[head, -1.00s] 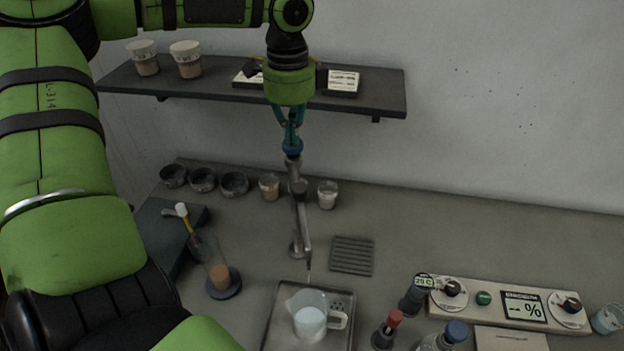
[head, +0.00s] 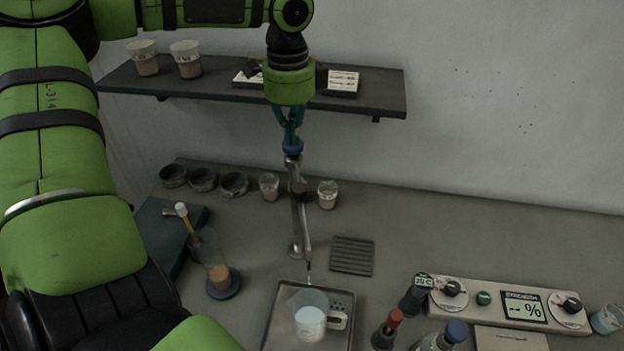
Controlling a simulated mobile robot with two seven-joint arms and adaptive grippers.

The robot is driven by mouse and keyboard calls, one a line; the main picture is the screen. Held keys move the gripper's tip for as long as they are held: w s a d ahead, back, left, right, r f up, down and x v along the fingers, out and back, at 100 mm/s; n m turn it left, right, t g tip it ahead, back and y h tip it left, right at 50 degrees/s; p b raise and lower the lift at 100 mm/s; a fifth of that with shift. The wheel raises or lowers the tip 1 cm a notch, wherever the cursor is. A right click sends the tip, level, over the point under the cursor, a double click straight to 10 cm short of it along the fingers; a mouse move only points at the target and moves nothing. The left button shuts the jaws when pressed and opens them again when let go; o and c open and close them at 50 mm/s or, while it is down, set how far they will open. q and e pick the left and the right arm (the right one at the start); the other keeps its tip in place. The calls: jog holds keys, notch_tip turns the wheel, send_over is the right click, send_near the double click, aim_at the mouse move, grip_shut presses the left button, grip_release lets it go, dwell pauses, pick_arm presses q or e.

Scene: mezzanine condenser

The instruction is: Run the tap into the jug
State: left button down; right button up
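A metal tap (head: 298,215) stands on the counter with a blue knob (head: 293,148) on top. My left gripper (head: 292,138) points down from above, its teal fingers closed in on the blue knob. A clear jug (head: 310,312) with a white handle stands upright under the spout and holds pale blue water. A thin pale line runs down from the spout tip towards the jug, which looks like a stream. The jug stands on a metal tray (head: 270,325). My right gripper is not in view.
A shelf (head: 215,88) with cups and cards hangs behind the tap. Small bowls and cups line the wall. A glass vessel (head: 216,272) stands left of the tray, and bottles (head: 386,330) and a control panel (head: 470,305) stand right. A slatted mat (head: 352,256) lies behind the tray.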

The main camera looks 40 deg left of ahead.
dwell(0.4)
pick_arm(q)
jog(key=shift+r+p, duration=0.9)
jog(key=shift+r, duration=1.7)
